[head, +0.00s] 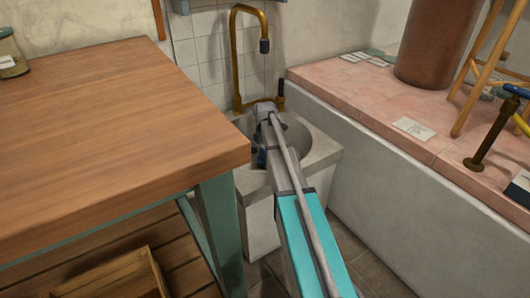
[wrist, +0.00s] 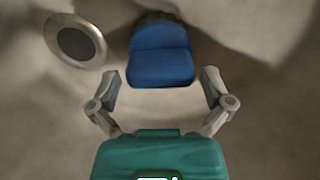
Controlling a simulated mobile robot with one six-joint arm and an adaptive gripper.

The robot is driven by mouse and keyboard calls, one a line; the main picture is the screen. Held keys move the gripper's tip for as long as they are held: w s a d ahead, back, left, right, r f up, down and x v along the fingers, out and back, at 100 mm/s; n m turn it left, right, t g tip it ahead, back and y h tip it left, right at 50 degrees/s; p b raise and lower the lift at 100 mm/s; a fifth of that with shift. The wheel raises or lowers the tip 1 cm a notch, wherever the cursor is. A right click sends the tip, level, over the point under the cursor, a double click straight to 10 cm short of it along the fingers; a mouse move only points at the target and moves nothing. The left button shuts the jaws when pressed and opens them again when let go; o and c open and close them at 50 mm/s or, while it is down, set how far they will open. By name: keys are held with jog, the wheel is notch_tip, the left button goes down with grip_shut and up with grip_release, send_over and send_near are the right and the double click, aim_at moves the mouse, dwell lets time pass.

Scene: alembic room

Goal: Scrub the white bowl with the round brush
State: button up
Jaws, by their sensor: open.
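In the wrist view my gripper (wrist: 160,82) is open, with its two grey fingers spread apart. A blue block-like thing (wrist: 160,62) with a dark, rough rim behind it lies just ahead, between the fingertips. It looks like the round brush, but I see no clear bristles. The fingers show gaps to either side of it. In the head view my arm reaches down into the stone sink (head: 322,152), and the gripper end is mostly hidden. I cannot pick out the white bowl for sure; a pale curved surface (wrist: 250,22) shows at the wrist view's upper right.
A round metal drain (wrist: 75,42) shows at the wrist view's upper left. A brass tap (head: 236,60) arches over the sink. A wooden counter (head: 110,130) stands close on the left. A pink tiled ledge (head: 370,98) with a pale wall runs on the right.

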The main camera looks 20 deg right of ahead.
notch_tip(320, 180, up, 14)
jog(key=p, duration=1.3)
jog(key=shift+a+f, duration=0.15)
jog(key=shift+f, duration=0.05)
dwell(0.5)
jog(key=s+a+m, duration=0.5)
jog(key=s+m, duration=0.1)
jog(key=s, duration=0.2)
jog(key=s+a+m, duration=0.5)
jog(key=s+m, duration=0.1)
jog(key=s, duration=0.2)
jog(key=s+a+m, duration=0.5)
jog(key=s+m, duration=0.2)
jog(key=s, duration=0.1)
jog(key=shift+s+a, duration=0.1)
jog(key=shift+s, duration=0.2)
jog(key=shift+s+a+m, duration=0.25)
jog(key=shift+s+m, duration=0.25)
jog(key=shift+m, duration=0.1)
jog(key=shift+s, duration=0.1)
